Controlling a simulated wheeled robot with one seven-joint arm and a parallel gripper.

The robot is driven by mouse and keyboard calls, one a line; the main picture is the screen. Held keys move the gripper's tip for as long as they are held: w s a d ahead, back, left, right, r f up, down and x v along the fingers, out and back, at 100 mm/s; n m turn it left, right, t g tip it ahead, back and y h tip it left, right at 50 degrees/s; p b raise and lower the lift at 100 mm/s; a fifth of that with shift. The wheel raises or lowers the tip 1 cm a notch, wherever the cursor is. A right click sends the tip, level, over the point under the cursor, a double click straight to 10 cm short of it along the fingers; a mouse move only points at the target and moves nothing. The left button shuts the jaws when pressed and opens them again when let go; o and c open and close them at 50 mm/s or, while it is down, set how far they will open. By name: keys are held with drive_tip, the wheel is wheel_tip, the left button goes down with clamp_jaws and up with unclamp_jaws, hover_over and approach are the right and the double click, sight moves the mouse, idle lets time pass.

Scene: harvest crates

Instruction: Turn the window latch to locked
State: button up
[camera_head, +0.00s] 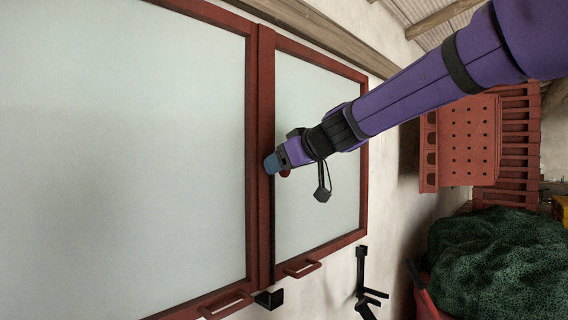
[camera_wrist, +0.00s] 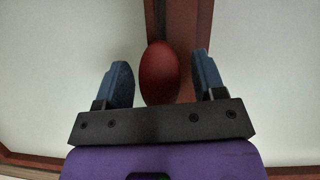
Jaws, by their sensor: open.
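The window has a dark red frame (camera_head: 264,230) with two pale panes and a red middle bar between them. A rounded red knob, apparently the latch, shows in the wrist view (camera_wrist: 160,72) in front of the middle bar. It stands between the blue fingers of my gripper (camera_wrist: 161,84), with a gap on each side. In the head view my gripper (camera_head: 273,163) is at the middle bar, and only a small red part of the knob (camera_head: 285,174) shows beside it. Whether the latch is turned cannot be told.
Two red handles (camera_head: 301,269) (camera_head: 227,305) sit on the lower frame edge. A black bracket (camera_head: 269,299) and a black hook rack (camera_head: 362,280) are near the wall below. Red crates (camera_head: 460,145) and a dark green mesh heap (camera_head: 500,265) stand at the right.

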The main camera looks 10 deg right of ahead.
drive_tip(key=c, duration=0.9)
drive_tip(key=m+g+y, duration=0.1)
drive_tip(key=m, duration=0.2)
drive_tip(key=shift+y, duration=0.4)
drive_tip(key=m+g+y, duration=0.1)
drive_tip(key=m, duration=0.2)
drive_tip(key=shift+y, duration=0.4)
drive_tip(key=m+y, duration=0.2)
drive_tip(key=m, duration=0.1)
drive_tip(key=shift+g, duration=0.3)
drive_tip(key=m+y, duration=0.1)
drive_tip(key=m, duration=0.2)
drive_tip(key=shift+m+y, duration=0.3)
drive_tip(key=shift+m, duration=0.1)
drive_tip(key=shift+f, duration=0.1)
